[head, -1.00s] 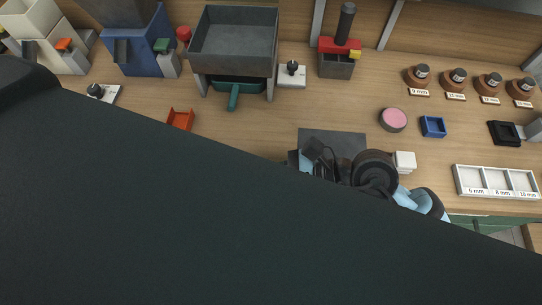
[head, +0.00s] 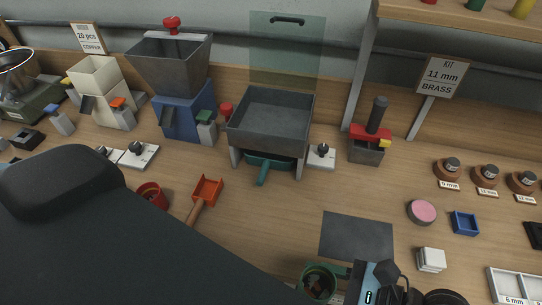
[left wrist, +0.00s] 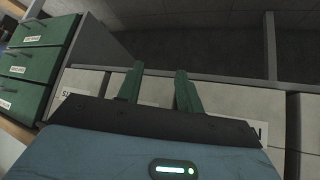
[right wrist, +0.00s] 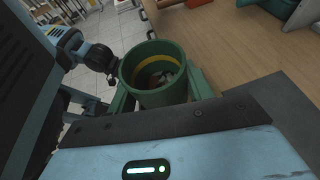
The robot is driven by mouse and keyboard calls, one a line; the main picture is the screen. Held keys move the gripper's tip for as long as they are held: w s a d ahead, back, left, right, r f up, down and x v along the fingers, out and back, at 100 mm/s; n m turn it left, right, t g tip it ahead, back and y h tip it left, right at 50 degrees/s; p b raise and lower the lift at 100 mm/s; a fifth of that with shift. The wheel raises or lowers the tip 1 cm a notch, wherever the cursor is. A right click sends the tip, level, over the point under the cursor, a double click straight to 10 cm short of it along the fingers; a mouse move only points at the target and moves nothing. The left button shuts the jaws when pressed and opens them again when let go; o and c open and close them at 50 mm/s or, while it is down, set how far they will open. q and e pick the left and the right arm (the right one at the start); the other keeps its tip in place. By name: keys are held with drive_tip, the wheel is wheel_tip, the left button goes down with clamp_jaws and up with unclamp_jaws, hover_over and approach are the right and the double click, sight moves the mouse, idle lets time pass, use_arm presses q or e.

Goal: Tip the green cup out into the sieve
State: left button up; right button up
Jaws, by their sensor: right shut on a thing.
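My right gripper (right wrist: 160,88) is shut on the green cup (right wrist: 133,85), with a finger on either side of it. The cup has a yellow band inside and small pieces at the bottom. In the head view the cup (head: 306,287) is at the bottom edge, mouth up, just in front of the dark mat. The grey open box on legs (head: 270,118), with a green handle beneath, looks like the sieve; it stands farther back, left of the cup. My left gripper (left wrist: 157,80) is open and empty in its wrist view, facing drawers and boxes; the head view does not show it.
My left arm covers the lower left of the head view. A red scoop (head: 208,190) and a red cup (head: 152,195) lie beyond it. A blue hopper machine (head: 185,115) stands left of the grey box. The dark mat (head: 357,237) is bare.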

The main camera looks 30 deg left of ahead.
drive_tip(key=w+d+m+t, duration=0.1)
drive_tip(key=w+d, duration=0.2)
drive_tip(key=w+d+m+t, duration=0.1)
drive_tip(key=w+d+t, duration=0.1)
drive_tip(key=d, duration=0.2)
drive_tip(key=w+d+r+m+t, duration=0.1)
drive_tip(key=w+d+m, duration=0.1)
drive_tip(key=w+d, duration=0.1)
drive_tip(key=shift+w+d+t, duration=0.3)
drive_tip(key=shift+d, duration=0.2)
drive_tip(key=w+d+r+m+t+h, duration=0.1)
drive_tip(key=w+d+r+m+t, duration=0.1)
drive_tip(key=d, duration=0.4)
drive_tip(key=w+d+r+m+t+h, duration=0.1)
drive_tip(key=w+d+r+m+t, duration=0.1)
drive_tip(key=d, duration=0.5)
drive_tip(key=shift+w+d+r+t, duration=0.3)
drive_tip(key=shift+w+r, duration=0.2)
drive_tip(key=shift+w, duration=0.7)
drive_tip(key=shift+a, duration=0.1)
